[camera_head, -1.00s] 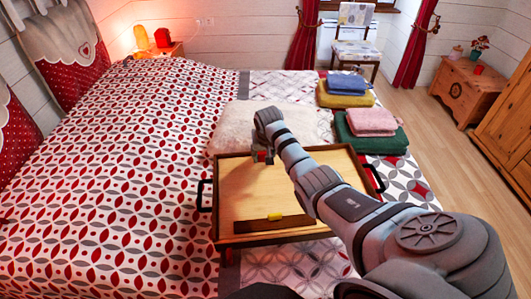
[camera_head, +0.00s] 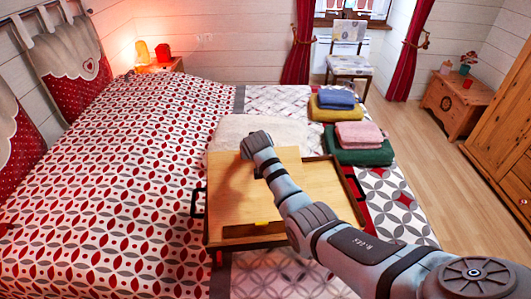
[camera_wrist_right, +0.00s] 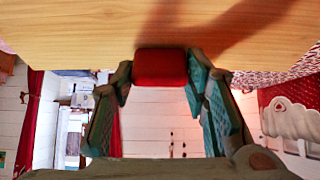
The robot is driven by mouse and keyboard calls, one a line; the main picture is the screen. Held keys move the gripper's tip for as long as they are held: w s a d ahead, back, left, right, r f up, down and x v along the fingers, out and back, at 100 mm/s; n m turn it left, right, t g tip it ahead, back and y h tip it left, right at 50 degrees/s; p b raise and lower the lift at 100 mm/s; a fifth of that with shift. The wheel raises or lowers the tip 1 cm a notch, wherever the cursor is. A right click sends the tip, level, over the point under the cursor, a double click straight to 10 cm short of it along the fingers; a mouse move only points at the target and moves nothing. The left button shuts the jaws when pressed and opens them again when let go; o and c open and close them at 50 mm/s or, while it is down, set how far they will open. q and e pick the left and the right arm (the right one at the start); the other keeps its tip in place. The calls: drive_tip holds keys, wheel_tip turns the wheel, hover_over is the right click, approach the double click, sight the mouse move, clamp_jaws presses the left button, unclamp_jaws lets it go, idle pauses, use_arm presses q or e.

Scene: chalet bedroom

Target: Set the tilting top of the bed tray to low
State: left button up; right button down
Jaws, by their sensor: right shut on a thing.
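The bed tray (camera_head: 212,240) stands on the bed, with a dark rim and black side handles. Its light wooden top (camera_head: 230,195) looks raised at the far edge, above the frame; the exact angle is hard to judge. The top also fills the upper part of the right wrist view (camera_wrist_right: 80,30). A red tab (camera_wrist_right: 160,66) sits at the top's edge. My right gripper (camera_wrist_right: 160,78) is shut on this tab, one finger on each side. In the head view my right wrist hides the tab and fingertips. My left gripper is not in view.
A yellow piece (camera_head: 262,222) lies in the dark strip along the tray's near edge. A white pillow (camera_head: 230,128) lies behind the tray. Folded towels (camera_head: 358,155) are stacked to the right. The patterned bedspread (camera_head: 110,200) is clear on the left.

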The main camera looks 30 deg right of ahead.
drive_tip(key=shift+s+a+r, duration=0.1)
drive_tip(key=shift+a+r, duration=0.05)
drive_tip(key=shift+r, duration=0.5)
drive_tip(key=shift+s+a+r+t, duration=0.1)
drive_tip(key=shift+s+r+t, duration=0.25)
drive_tip(key=shift+s, duration=0.15)
drive_tip(key=shift+f, duration=0.1)
drive_tip(key=shift+w+f, duration=0.1)
drive_tip(key=c, duration=1.1)
unclamp_jaws()
drive_tip(key=shift+w+f, duration=0.1)
drive_tip(key=shift+w, duration=0.05)
drive_tip(key=shift+o, duration=0.9)
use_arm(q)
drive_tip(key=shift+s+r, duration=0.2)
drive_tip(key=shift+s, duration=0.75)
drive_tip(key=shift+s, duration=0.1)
